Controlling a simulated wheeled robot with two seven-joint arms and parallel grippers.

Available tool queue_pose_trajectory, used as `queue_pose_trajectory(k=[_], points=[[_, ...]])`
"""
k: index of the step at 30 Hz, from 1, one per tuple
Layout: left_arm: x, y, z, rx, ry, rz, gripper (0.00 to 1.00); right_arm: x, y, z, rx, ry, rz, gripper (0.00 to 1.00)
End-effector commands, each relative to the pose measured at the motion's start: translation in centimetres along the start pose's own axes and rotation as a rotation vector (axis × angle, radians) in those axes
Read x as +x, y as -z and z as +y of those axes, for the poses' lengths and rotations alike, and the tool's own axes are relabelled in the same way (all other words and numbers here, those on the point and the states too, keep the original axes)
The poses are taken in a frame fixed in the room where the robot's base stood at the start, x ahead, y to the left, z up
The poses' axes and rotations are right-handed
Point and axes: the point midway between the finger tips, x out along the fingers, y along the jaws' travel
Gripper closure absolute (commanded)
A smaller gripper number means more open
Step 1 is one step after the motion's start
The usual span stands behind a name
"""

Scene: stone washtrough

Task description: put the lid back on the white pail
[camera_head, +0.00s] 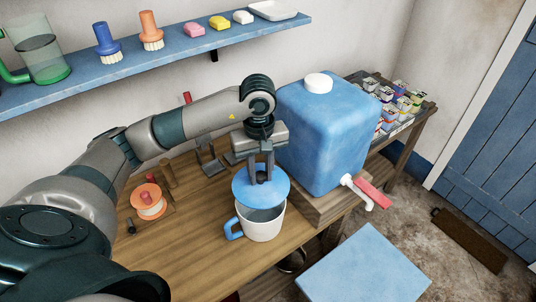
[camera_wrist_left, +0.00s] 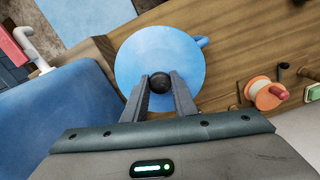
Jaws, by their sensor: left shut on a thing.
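The white pail (camera_head: 264,229) with a blue handle (camera_head: 233,229) stands on the wooden table beside the blue tank. The lid (camera_head: 250,187) is a flat blue disc with a dark round knob (camera_wrist_left: 160,83). My left gripper (camera_head: 262,178) is shut on the lid's knob and holds the lid over the pail. In the head view the pail's open inside shows below the lid's near edge, so the lid looks raised. In the left wrist view the lid (camera_wrist_left: 150,52) hides the pail except a bit of its handle (camera_wrist_left: 203,42). My right gripper is out of view.
A large blue tank (camera_head: 325,135) with a white tap and red lever (camera_head: 373,193) stands close right of my left gripper. An orange spool (camera_head: 149,201) lies left on the table (camera_head: 205,240). A blue shelf (camera_head: 180,57) with brushes and soaps runs above.

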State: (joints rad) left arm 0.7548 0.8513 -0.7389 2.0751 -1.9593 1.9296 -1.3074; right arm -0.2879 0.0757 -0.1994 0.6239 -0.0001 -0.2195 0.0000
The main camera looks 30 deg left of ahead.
Motion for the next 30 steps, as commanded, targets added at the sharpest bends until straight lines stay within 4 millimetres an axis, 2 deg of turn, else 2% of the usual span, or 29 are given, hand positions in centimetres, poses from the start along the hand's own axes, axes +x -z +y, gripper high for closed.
queue_pose_trajectory(k=[10,20,30], points=[[0.0,0.2,-0.2,-0.017,0.002,0.000,0.97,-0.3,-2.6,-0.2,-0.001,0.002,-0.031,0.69],[0.6,0.2,-0.2,-0.017,0.002,0.000,0.97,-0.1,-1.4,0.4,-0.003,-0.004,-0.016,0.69],[3.0,0.2,-0.1,-0.016,0.002,-0.002,0.97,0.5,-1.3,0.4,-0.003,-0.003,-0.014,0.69]])
